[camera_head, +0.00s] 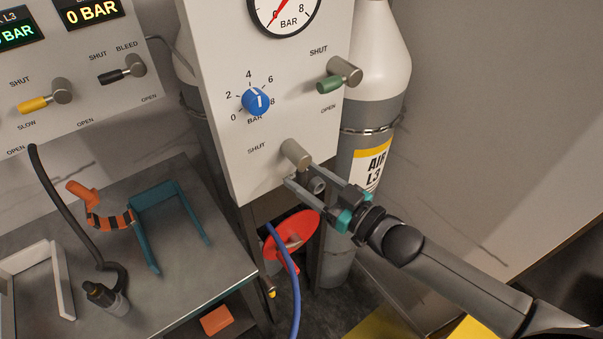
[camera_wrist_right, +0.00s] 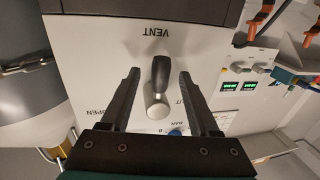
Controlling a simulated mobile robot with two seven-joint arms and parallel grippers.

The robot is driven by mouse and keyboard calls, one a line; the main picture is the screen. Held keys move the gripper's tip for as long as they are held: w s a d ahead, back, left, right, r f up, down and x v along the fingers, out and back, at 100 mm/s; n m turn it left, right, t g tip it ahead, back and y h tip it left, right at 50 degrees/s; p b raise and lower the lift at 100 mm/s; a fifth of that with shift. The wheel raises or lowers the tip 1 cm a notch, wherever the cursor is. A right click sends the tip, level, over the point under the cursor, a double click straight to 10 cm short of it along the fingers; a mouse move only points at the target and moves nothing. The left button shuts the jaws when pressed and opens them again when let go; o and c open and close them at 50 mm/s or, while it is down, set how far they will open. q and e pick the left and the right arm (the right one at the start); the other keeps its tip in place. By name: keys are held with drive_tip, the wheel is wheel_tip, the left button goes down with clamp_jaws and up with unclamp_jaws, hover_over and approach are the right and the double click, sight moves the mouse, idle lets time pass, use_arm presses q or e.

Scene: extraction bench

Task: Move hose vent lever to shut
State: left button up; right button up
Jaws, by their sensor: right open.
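The hose vent lever has a silver hub (camera_head: 295,153) at the bottom of the white panel (camera_head: 222,80). In the wrist view the lever (camera_wrist_right: 160,75) has a dark handle, which points from the silver hub toward the upside-down VENT label. OPEN is printed to its left there, and a partly hidden SHUT to its right. My right gripper (camera_head: 297,174) is open, with one finger on each side of the handle. In the wrist view gaps show between the handle and both fingers (camera_wrist_right: 159,73). My left gripper is not in view.
Above the vent lever are a blue regulator knob (camera_head: 256,101), a green lever (camera_head: 331,84) and a pressure gauge (camera_head: 286,14). A grey and white cylinder (camera_head: 379,80) stands behind the panel. A blue hose (camera_head: 290,270) hangs below. A metal bench (camera_head: 190,262) is at the left.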

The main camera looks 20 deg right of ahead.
drive_tip(key=shift+x, duration=0.75)
clamp_jaws()
idle(1.0)
